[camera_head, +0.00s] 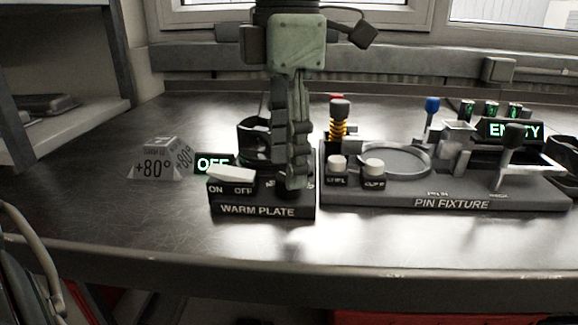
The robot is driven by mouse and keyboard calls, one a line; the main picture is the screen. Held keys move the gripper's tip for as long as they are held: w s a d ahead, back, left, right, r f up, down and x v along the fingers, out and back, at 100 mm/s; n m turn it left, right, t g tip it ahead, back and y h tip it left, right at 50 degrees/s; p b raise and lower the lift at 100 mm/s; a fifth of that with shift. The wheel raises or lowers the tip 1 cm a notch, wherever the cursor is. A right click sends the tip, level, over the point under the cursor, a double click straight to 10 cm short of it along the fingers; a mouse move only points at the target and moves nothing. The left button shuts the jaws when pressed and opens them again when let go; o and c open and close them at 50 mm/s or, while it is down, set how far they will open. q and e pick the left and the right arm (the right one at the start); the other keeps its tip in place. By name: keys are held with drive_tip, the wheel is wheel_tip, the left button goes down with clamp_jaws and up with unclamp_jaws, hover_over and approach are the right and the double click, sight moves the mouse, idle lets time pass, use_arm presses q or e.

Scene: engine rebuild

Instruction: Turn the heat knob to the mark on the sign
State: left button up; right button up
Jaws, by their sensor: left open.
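The warm plate unit (258,211) stands left of the middle of the bench. It has a white ON/OFF rocker switch (232,174) and a display reading OFF in green (213,163). The small grey sign (154,170) to its left reads +80°. My left gripper (293,180) points straight down over the right front part of the unit, its fingers apart. The heat knob is mostly hidden by the fingers; a dark shape shows at the fingertips. I cannot tell its setting or whether the fingers touch it. My right gripper is not in view.
The pin fixture (452,204) stands close on the right, with white buttons (373,167), a ring (394,147), upright levers and a yellow-black spring post (340,122). Its display (513,130) appears to read EMPTY. The bench front and far left are clear.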

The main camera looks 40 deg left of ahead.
use_arm(q)
drive_tip(key=shift+f, duration=1.05)
drive_tip(key=shift+c, duration=0.4)
clamp_jaws()
